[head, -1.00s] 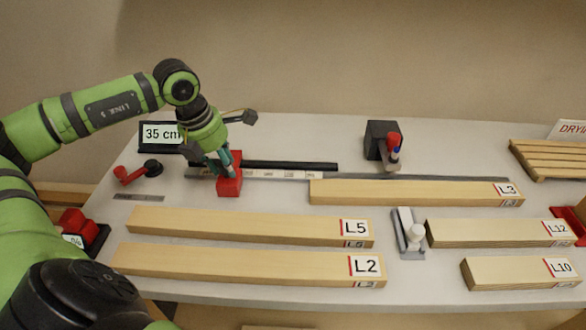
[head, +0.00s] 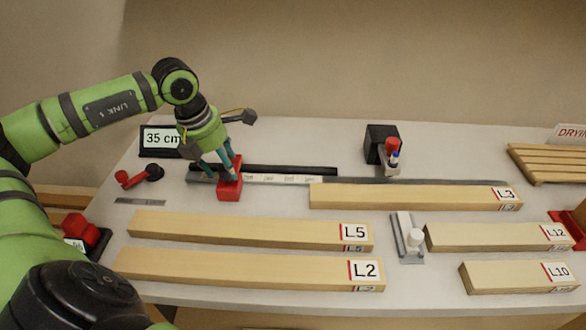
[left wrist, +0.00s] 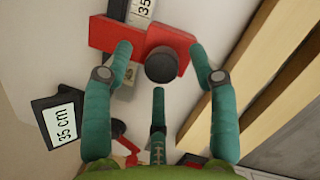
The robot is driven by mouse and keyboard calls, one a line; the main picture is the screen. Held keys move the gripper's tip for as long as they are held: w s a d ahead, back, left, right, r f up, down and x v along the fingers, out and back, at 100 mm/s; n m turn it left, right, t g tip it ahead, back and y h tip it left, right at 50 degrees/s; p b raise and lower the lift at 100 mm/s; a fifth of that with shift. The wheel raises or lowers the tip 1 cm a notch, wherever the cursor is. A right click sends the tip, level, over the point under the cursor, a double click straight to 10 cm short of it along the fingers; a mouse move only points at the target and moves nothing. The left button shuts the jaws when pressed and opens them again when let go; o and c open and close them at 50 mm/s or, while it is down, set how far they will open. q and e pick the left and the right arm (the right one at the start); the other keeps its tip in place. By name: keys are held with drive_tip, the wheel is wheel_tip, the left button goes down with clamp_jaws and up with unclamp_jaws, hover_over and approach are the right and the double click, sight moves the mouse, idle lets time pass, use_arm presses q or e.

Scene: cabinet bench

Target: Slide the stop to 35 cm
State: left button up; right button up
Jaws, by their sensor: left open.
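The red stop (head: 230,189) sits on the measuring rail (head: 283,179) at the back left of the bench. In the left wrist view the stop (left wrist: 110,36) has a round black knob (left wrist: 161,65). A "35" mark shows on the scale (left wrist: 141,9) beyond the stop. A sign (head: 160,140) reads "35 cm". My left gripper (head: 222,179) is open and low over the stop. In the wrist view its two side fingers (left wrist: 160,50) stand either side of the knob. I cannot tell whether they touch the stop. My right gripper is not in view.
Boards L5 (head: 235,229) and L2 (head: 235,268) lie in front of the rail. Board L3 (head: 400,194) lies along its right part. A black block with a red-and-blue piece (head: 383,143) stands behind. A red-handled crank (head: 130,179) is at left.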

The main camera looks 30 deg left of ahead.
use_arm(q)
drive_tip(key=shift+r+p, duration=2.6)
drive_tip(key=shift+r, duration=1.25)
